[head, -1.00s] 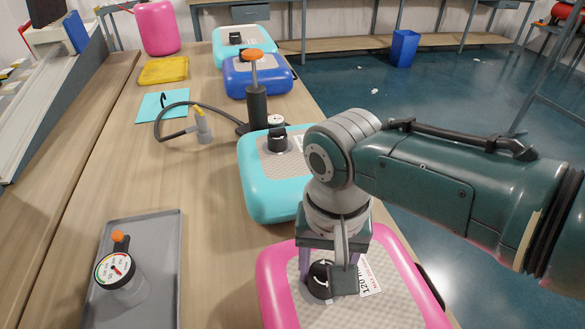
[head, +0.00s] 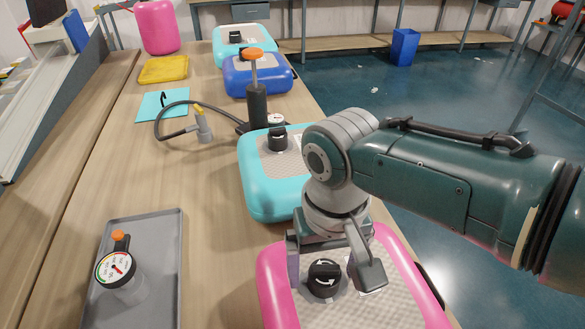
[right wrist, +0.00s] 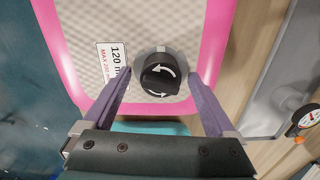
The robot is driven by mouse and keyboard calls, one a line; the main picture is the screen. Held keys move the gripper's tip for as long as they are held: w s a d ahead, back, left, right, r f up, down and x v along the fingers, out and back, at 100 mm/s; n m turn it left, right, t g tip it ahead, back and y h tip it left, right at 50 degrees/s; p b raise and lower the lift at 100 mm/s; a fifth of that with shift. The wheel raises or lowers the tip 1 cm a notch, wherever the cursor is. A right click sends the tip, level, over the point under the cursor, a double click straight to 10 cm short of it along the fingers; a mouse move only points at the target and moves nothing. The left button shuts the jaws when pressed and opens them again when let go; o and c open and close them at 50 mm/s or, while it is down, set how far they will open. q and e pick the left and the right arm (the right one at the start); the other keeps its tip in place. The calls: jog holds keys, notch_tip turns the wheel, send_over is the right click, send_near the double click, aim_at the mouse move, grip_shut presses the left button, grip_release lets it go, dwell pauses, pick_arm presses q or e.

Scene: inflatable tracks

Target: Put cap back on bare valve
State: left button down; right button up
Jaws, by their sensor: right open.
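A black cap with white curved arrows (head: 324,279) sits on the valve of the near pink inflatable track (head: 272,274). It also shows in the right wrist view (right wrist: 160,76), upright on its round grey base, with no bare valve visible there. My right gripper (head: 329,272) is open over the pink track. Its two fingers stand apart on either side of the cap, with a gap on both sides in the right wrist view (right wrist: 160,84). My left gripper is not in view.
A teal track (head: 258,190) with a black cap lies just behind. A hand pump (head: 257,108) with a hose stands beyond it, near a blue track (head: 240,84). A grey tray (head: 168,245) holding a pressure gauge (head: 116,268) lies left. The bench middle is clear.

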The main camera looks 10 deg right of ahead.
notch_tip(320, 180, up, 9)
jog(key=p, duration=0.3)
jog(key=shift+r+p, duration=0.1)
jog(key=shift+p, duration=0.2)
jog(key=shift+r, duration=0.35)
jog(key=shift+s+a+f, duration=0.15)
jog(key=shift+s, duration=0.15)
jog(key=s+d+r+n+t, duration=0.1)
jog(key=s+d+r+t, duration=0.2)
jog(key=s, duration=0.5)
jog(key=s+d+r+n, duration=0.2)
jog(key=s+d, duration=0.3)
jog(key=s, duration=0.3)
notch_tip(320, 180, up, 29)
jog(key=p, duration=2.9)
jog(key=shift+d+r+t, duration=0.15)
jog(key=shift+d+t, duration=0.05)
jog(key=shift+t, duration=0.1)
jog(key=shift+s, duration=0.1)
